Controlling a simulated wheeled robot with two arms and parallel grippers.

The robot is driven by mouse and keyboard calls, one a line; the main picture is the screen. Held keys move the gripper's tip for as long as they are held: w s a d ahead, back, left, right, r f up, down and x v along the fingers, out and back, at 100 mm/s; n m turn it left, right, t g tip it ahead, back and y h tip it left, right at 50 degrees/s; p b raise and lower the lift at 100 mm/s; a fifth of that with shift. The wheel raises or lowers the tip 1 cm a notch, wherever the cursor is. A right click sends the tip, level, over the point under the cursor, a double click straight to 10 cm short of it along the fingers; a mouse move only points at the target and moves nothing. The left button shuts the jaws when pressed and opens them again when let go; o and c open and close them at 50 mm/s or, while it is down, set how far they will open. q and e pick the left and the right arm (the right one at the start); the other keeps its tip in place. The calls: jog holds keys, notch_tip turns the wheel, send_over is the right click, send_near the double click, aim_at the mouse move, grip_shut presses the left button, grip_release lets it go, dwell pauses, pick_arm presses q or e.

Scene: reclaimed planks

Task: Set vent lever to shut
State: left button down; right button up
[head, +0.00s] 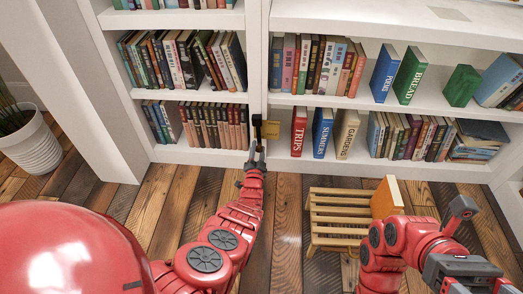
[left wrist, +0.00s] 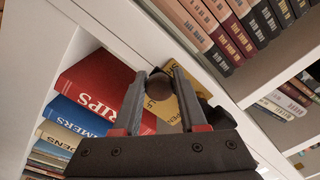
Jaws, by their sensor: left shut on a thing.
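The vent lever (head: 257,122) is a dark handle on the white upright between the bookcases, in the head view. A yellow plate (head: 271,130) is beside it on the right. My left gripper (head: 257,150) reaches up to it from below. In the left wrist view, its two fingers are shut on the lever's dark round knob (left wrist: 158,86). The yellow plate (left wrist: 182,98) shows behind, partly hidden, with lettering including "OPEN". Which mark the lever points to cannot be told. My right gripper (head: 470,270) is at the lower right, cut by the frame edge, away from the lever.
Bookshelves (head: 330,100) flank the upright, with red "TRIPS" (head: 299,132) and blue "SUMMERS" (head: 322,132) books close to the right of the plate. A slatted wooden stool (head: 335,215) with an orange-brown board (head: 386,198) stands on the plank floor. A potted plant (head: 32,145) is far left.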

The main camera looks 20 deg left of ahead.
pick_arm(q)
jog(key=shift+r+m, duration=0.1)
jog(key=shift+m, duration=0.3)
jog(key=c, duration=0.7)
grip_release()
jog(key=shift+o, duration=0.9)
jog(key=shift+a, duration=0.1)
